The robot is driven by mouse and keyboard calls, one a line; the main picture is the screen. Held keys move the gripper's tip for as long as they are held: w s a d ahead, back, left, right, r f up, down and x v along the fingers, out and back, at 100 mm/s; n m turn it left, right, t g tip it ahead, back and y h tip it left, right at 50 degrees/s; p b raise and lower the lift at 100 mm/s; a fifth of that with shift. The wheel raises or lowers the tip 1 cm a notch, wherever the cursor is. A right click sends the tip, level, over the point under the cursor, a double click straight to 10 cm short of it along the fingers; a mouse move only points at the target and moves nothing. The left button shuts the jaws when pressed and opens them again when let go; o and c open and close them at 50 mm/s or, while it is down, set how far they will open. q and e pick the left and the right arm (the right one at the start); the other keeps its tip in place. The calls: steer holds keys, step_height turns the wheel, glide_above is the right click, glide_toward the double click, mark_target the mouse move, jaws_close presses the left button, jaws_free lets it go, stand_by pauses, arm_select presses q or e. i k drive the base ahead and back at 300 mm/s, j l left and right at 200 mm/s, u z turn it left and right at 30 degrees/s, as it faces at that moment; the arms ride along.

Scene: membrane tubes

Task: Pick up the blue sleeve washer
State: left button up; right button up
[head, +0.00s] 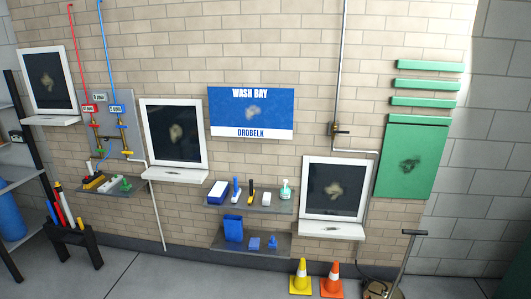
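Several blue things sit on the two grey wall shelves in the middle of the head view, and I cannot tell for sure which is the blue sleeve washer. The upper shelf (275,207) holds a blue-and-white box (218,191) and a slim upright blue tool (236,188). The lower shelf (222,243) holds a tall blue container (233,229), a small flat blue block (254,243) and a small blue piece with a raised top (273,242). These are small and lack clear detail. Neither of my grippers is in view.
A yellow cone (300,278) and an orange cone (333,280) stand on the floor below. White framed panels with ledges (332,230) flank the shelves. A black stand with coloured tubes (68,231) is at left; a T-handled pole (402,260) is at right. The front floor is clear.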

mark_target(237, 191)
steer(key=i, duration=2.25)
